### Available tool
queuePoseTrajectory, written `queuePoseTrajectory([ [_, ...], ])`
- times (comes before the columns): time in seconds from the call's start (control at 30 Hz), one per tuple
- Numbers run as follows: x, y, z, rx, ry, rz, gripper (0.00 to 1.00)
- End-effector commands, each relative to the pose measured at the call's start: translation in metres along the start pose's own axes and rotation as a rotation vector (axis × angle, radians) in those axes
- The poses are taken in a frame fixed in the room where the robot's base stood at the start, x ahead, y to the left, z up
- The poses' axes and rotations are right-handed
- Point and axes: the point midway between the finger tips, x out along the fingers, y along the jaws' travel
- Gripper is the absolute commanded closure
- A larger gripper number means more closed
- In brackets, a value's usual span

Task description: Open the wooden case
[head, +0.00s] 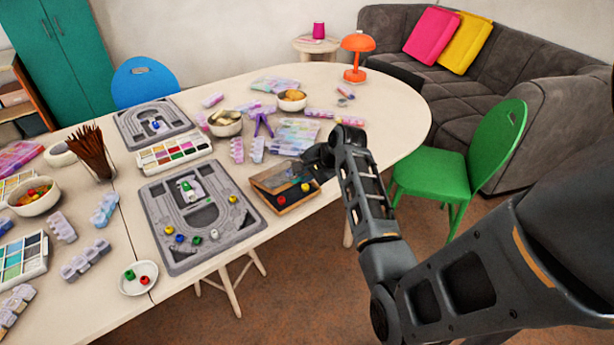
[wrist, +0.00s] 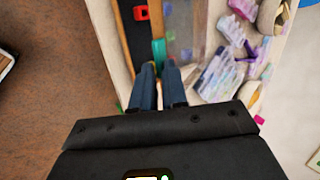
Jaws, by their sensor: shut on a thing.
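The wooden case (head: 269,200) lies near the front edge of the table, right of the grey bead boards. Its near part shows a dark interior with a red bead and a yellow bead. The clear, wood-framed lid (head: 272,177) is over the far side; its exact tilt is hard to tell. My gripper (head: 312,172) is at the right end of the case. In the wrist view, my gripper (wrist: 160,68) is shut at the lid's edge, beside the clear pane (wrist: 182,35). The dark interior (wrist: 136,40) and a red bead are to its left. The fingertips' contact is partly hidden.
A grey bead board (head: 175,255) lies left of the case, with another (head: 125,118) behind. Bowls, paint sets and pastel pieces crowd the table behind the case. A green chair (head: 440,170) stands at the right. The table's right end is mostly clear.

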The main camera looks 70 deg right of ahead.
Motion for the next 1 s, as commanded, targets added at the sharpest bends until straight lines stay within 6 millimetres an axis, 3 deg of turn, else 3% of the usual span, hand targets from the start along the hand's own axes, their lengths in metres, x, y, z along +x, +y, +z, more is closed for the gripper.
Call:
queuePoseTrajectory([
  [0.4, -0.010, -0.032, 0.000, 0.014, -0.010, 0.150, 1.00],
  [0.83, -0.012, -0.036, 0.000, 0.018, -0.011, 0.179, 1.00],
  [1.0, -0.013, -0.048, -0.001, 0.022, -0.015, 0.225, 1.00],
])
